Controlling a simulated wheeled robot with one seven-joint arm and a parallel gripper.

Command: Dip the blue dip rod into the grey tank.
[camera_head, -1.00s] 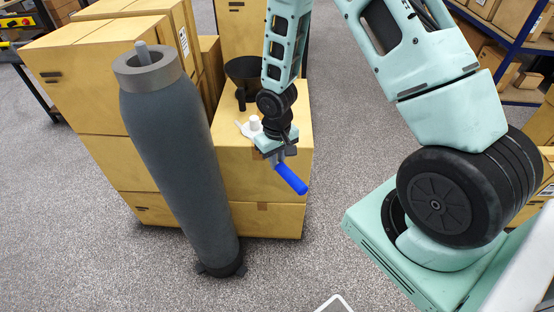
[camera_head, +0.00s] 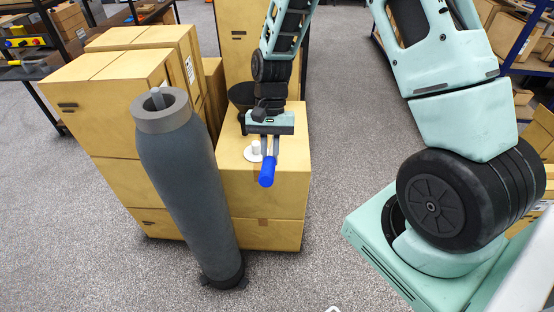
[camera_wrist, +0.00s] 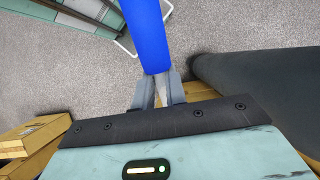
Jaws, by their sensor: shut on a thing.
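Taller stacked boxes (camera_head: 108,90) stand behind the tank. The floor in front is clear.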

